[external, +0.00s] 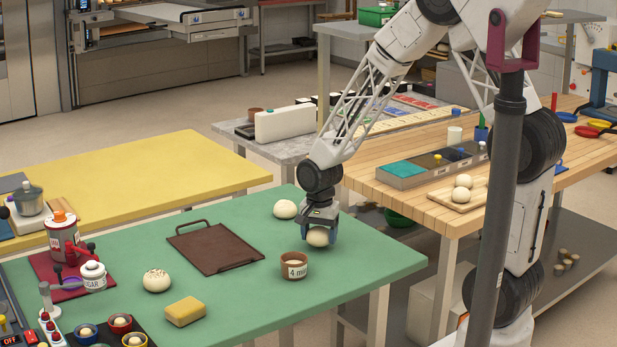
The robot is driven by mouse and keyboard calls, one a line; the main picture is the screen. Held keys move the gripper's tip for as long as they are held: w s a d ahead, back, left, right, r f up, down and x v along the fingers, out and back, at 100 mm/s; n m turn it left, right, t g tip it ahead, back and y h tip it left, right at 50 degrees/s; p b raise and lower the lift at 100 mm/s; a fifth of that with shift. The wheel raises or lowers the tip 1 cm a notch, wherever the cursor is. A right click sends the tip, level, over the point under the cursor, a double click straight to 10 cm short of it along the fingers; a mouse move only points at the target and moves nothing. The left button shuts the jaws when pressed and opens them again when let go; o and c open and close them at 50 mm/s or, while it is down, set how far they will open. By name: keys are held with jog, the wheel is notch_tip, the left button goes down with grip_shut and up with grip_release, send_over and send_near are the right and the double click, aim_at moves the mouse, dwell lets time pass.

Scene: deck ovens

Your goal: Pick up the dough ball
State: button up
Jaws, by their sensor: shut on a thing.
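My gripper (319,236) points down at the right side of the green table (380,262). It is shut on a pale dough ball (318,238), which sits between its fingers at or just above the table top; I cannot tell whether it touches. A second plain dough ball (285,209) lies on the table to the left of and behind my gripper. A speckled dough ball (157,280) lies at the front left.
A brown cup marked "4 min" (294,266) stands just in front of my gripper. A brown tray with handles (214,249) lies to the left. A yellow sponge (185,311) is near the front. Two more dough balls (463,181) rest on a board on the wooden table.

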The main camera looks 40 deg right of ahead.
notch_tip(320, 180, up, 2)
jog(key=shift+r, duration=0.15)
jog(key=s+d, duration=0.1)
jog(key=s, duration=0.9)
jog(key=s+d+r, duration=0.1)
jog(key=s, duration=0.4)
jog(key=shift+s+d+r, duration=0.1)
jog(key=shift+s+d, duration=0.25)
jog(key=w+d+r+m, duration=0.1)
jog(key=w+d+r, duration=0.1)
jog(key=w+d, duration=0.65)
jog(key=w+d+r+m, duration=0.25)
jog(key=w+d, duration=0.25)
jog(key=w, duration=0.6)
jog(key=w+d+r, duration=0.3)
jog(key=w+d, duration=0.3)
jog(key=w, duration=0.4)
jog(key=w+d+r+m, duration=0.1)
jog(key=w+d, duration=0.3)
jog(key=d, duration=0.7)
jog(key=w+d+r+m, duration=0.1)
jog(key=w+d, duration=0.3)
jog(key=d, duration=0.7)
jog(key=w+d+r+m, duration=0.1)
jog(key=w+d, duration=0.3)
jog(key=d, duration=0.7)
jog(key=shift+w+d+r+m, duration=0.2)
jog(key=shift+w+r+m, duration=0.15)
jog(key=shift+r, duration=0.05)
